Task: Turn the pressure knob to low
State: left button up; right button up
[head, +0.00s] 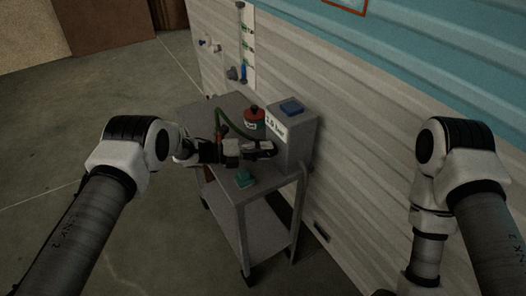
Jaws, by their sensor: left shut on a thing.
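A grey box (301,131) with a blue block on top stands on the cart against the wall. Its slanted white label appears to read "2.0 bar", though the small text is hard to read. My left gripper (265,149) is at the lower front face of this box, closed on a small part there. That part appears to be the pressure knob, which is mostly hidden behind the fingers, so its setting cannot be read. My right arm comes in from the right and points down; its gripper is out of the frame.
The grey cart (266,189) also bears a red and dark green canister (254,119) with a green hose and a small teal block (244,178). A wall panel (246,47) with gauge-like fittings is behind. The floor left of the cart is clear.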

pick_arm(q)
jog(key=o, duration=1.1)
jog(key=shift+o, duration=0.2)
jog(key=v, duration=1.2)
jog(key=shift+f, duration=0.1)
